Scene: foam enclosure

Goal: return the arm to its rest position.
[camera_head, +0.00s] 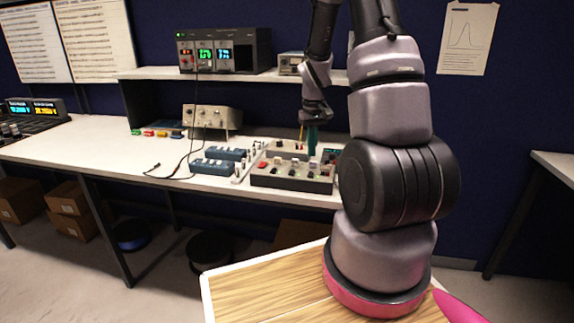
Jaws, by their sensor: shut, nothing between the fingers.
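My arm (389,110) rises from its pink-ringed base in the right middle of the head view and passes out of the top of the picture. Its far end comes back down over the workbench, and my gripper (314,116) points downward there. My gripper is small and dark in the picture, shut and holding nothing. A teal upright piece (312,141) shows right below it, above the grey box with knobs; I cannot tell whether they touch.
The white workbench (110,147) carries a grey control box (290,178), blue modules (218,160), a beige instrument (212,118) and a loose black cable (180,166). A shelf above holds a display unit (224,50). My arm hides the bench's right end.

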